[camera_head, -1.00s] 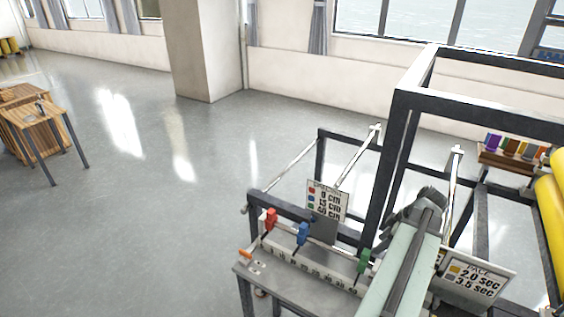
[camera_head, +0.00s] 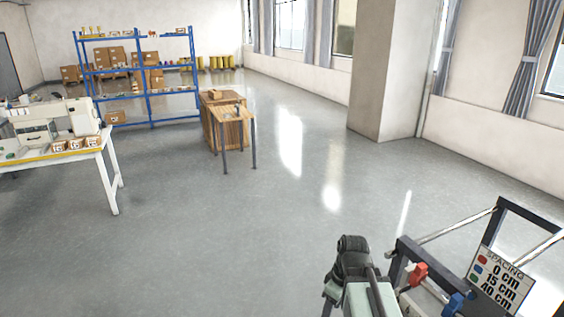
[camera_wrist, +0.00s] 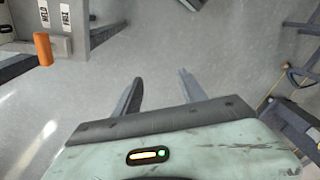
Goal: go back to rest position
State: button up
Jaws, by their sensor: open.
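My gripper (camera_wrist: 160,82) is open and empty in the wrist view, its two dark fingers apart over bare grey floor. In the head view, my gripper's dark end (camera_head: 351,255) is low right of centre, just left of the metal frame machine (camera_head: 410,250). The gripper's fingertips cannot be made out there. The machine carries a red clamp (camera_head: 417,274), a blue clamp (camera_head: 453,304) and a spacing sign (camera_head: 497,281). Its right part is cut off by the picture edge.
An orange handle (camera_wrist: 43,48) shows at upper left in the wrist view. A sewing table (camera_head: 110,160), blue shelf (camera_head: 150,97) and small wooden table (camera_head: 232,113) stand farther back. A pillar (camera_head: 383,80) stands by the wall. The middle floor is clear.

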jog(key=m, duration=0.3)
jog(key=m+h, duration=0.1)
jog(key=m, duration=0.5)
jog(key=shift+s+d+f+m+h, duration=0.15)
jog(key=shift+s+f+m+h, duration=0.15)
jog(key=shift+s, duration=0.1)
